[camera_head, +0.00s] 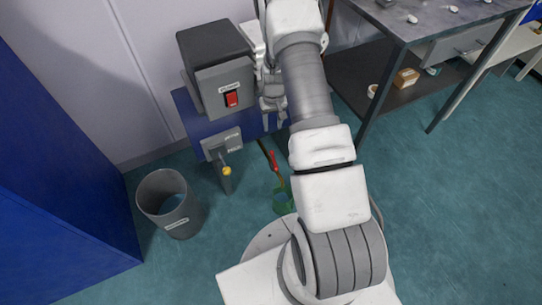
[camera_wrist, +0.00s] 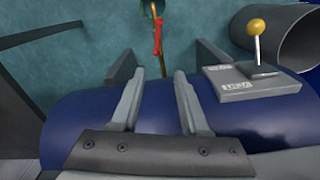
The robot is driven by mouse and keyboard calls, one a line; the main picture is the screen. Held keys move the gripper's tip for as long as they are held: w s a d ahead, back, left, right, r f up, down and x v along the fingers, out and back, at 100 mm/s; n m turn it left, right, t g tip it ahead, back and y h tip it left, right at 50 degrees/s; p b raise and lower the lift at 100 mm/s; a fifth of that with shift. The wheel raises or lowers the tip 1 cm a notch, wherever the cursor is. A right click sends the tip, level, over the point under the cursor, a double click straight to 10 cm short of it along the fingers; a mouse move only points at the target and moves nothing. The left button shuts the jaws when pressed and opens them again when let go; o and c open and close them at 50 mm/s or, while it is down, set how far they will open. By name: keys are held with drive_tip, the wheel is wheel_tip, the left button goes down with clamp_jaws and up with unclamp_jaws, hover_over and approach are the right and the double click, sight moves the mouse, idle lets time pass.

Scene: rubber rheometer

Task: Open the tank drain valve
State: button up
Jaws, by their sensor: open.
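A red lever handle (camera_head: 273,160) sits on a thin brass-coloured pipe low beside the blue tank (camera_head: 187,112), above a green container (camera_head: 283,202). I take this to be the drain valve. In the wrist view the red handle (camera_wrist: 157,38) shows at the top centre, beyond my fingertips and apart from them. My gripper (camera_head: 272,120) hangs above the tank, up and slightly left of the handle in the head view. In the wrist view my gripper (camera_wrist: 158,73) is open, with nothing between the fingers. The tank (camera_wrist: 75,118) lies below them.
A labelled grey panel (camera_head: 221,141) carries a lever with a yellow knob (camera_head: 227,171). Above it is a grey box with a red switch (camera_head: 232,99). A grey bin (camera_head: 168,202) stands at left, and a dark workbench (camera_head: 400,18) at upper right. The right-hand floor is clear.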

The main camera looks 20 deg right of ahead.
sight(274, 159)
drive_tip(key=f+b, duration=0.2)
drive_tip(key=f, duration=0.5)
drive_tip(key=f+b, duration=0.1)
drive_tip(key=f, duration=0.6)
drive_tip(key=f+b, duration=0.2)
drive_tip(key=f, duration=0.5)
drive_tip(key=shift+s+d+f+b, duration=0.1)
drive_tip(key=shift+d+f+b, duration=0.2)
drive_tip(key=shift+f, duration=0.05)
drive_tip(key=shift+c, duration=0.2)
clamp_jaws()
